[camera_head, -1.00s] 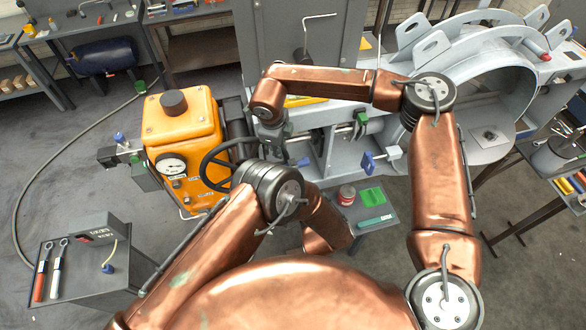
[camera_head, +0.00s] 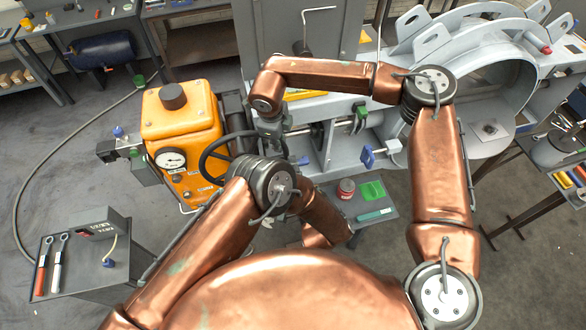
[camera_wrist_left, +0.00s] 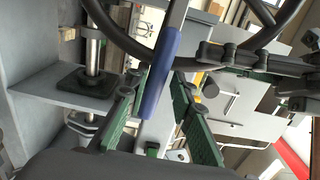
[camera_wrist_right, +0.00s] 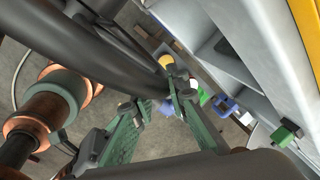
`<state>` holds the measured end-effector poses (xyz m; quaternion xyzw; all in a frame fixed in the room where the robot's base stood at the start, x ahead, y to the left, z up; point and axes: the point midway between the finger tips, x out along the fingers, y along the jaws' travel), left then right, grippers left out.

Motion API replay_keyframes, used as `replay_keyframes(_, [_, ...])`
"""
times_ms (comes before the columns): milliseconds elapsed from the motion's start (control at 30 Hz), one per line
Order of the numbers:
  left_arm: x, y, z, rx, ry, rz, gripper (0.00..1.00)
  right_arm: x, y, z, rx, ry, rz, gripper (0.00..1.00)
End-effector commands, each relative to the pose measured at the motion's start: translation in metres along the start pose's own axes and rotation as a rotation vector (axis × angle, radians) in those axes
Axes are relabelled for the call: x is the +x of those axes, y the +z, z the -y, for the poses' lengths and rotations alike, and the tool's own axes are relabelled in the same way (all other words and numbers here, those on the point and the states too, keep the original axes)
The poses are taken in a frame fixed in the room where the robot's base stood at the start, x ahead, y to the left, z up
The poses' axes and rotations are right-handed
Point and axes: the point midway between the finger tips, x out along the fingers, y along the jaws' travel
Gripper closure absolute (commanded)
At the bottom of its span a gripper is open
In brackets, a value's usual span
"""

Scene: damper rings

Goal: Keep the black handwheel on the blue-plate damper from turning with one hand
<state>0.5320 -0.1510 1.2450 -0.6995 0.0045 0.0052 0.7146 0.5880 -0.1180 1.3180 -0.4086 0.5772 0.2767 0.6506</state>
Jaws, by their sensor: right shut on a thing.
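The black handwheel (camera_head: 203,158) stands right of the orange machine in the head view, partly hidden by my left arm. Its dark curved rim crosses the right wrist view (camera_wrist_right: 110,50) and the top of the left wrist view (camera_wrist_left: 122,40). My right gripper (camera_wrist_right: 160,97) is shut on the rim; the contact is partly hidden. My left gripper (camera_wrist_left: 158,82) is open, its green fingers on either side of a blue handle (camera_wrist_left: 160,75) below the wheel; I cannot tell whether they touch it. In the head view, my left gripper is hidden behind my arm.
The orange machine (camera_head: 180,120) with a gauge is close on the left. The grey housing (camera_head: 400,130), with a blue piece (camera_head: 367,157) on its front, fills the right. A small shelf (camera_head: 360,208) holds a red tin and a green tray. A tool stand (camera_head: 85,275) is lower left.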

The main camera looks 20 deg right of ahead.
Motion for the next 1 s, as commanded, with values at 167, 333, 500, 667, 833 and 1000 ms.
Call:
replay_keyframes(167, [0.0004,-0.0001,0.0079,-0.043,-0.002,0.0,0.79,-0.0016,0.0011,0.0019,0.002,-0.004,0.005,1.0])
replay_keyframes(333, [0.0004,-0.0003,0.0087,-0.05,-0.003,0.0,0.79,-0.0012,0.001,0.0018,0.002,-0.003,0.004,1.0])
replay_keyframes(500, [0.001,-0.0014,0.0091,-0.043,-0.008,-0.001,0.79,-0.0009,0.0009,0.0018,0.002,-0.003,0.004,1.0])
replay_keyframes(667, [0.0018,-0.0009,0.0085,-0.04,-0.008,0.001,0.79,-0.0007,0.0008,0.0017,0.002,-0.003,0.004,1.0])
replay_keyframes(833, [0.0018,-0.0007,0.0085,-0.039,-0.008,0.001,0.88,-0.0004,0.0005,0.0016,0.002,-0.003,0.003,1.0])
replay_keyframes(1000, [0.0018,-0.0007,0.0085,-0.039,-0.008,0.002,1.0,-0.0002,0.0004,0.0015,0.002,-0.003,0.002,1.0])
